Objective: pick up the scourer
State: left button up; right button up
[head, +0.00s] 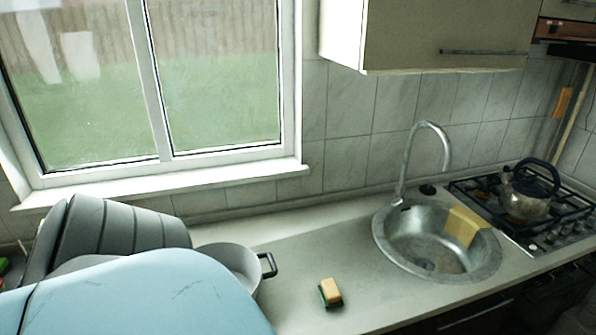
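The scourer (330,292) is a small block with a yellow-orange top and a dark green layer. It lies on the grey countertop near the front edge, left of the sink and right of a pot. Nothing touches it. Neither of my grippers shows in the head view.
A pale grey pot (240,262) with a black handle stands left of the scourer, partly hidden by a large light blue shape. A round metal sink (425,250) with a yellow cloth (462,226) lies right. A kettle (528,194) stands on the stove.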

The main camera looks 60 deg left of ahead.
aim_at(330, 293)
jog(key=u, duration=1.65)
